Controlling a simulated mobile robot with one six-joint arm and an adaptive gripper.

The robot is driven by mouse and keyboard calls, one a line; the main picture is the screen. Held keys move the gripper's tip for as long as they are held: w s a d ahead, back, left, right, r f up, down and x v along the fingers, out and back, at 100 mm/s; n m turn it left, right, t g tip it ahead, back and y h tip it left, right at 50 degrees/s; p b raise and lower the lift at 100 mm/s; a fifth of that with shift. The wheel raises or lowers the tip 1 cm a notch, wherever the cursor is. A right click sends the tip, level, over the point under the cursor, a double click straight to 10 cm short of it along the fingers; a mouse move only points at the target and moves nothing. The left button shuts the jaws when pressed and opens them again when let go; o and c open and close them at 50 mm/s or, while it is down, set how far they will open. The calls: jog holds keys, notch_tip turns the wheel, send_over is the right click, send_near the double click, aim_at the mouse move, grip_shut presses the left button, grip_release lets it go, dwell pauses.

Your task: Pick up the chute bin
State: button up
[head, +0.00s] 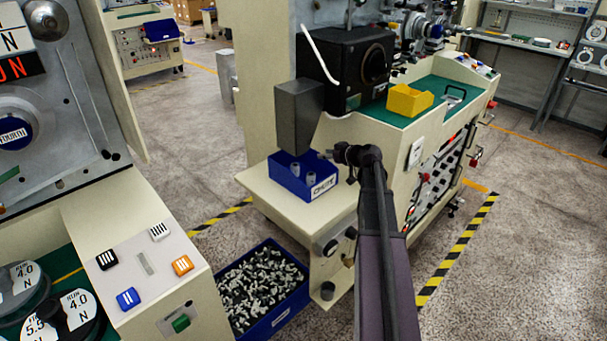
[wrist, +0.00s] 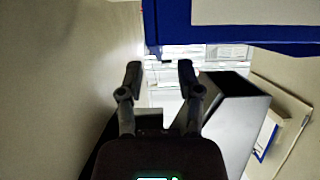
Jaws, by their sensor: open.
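The chute bin (head: 296,184) is a blue open bin with a white "CHUTE" label, standing on a cream ledge below a dark grey chute. A few small grey cylindrical parts show inside it. My gripper (head: 346,154) is just right of the bin in the head view, near its labelled side. In the wrist view my gripper (wrist: 160,72) has its two fingers apart with nothing between them. A blue wall with a white panel (wrist: 235,40), apparently the bin, lies beyond the fingertips at the top. Whether a finger touches the bin cannot be told.
The dark grey chute (head: 299,115) hangs above the bin's back. A large blue crate (head: 266,290) full of small parts stands on the floor below. A control panel (head: 146,265) is at lower left.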

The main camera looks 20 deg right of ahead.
jog(key=shift+b+x, duration=0.9)
jog(key=shift+x, duration=1.5)
jog(key=shift+f, duration=0.1)
grip_shut()
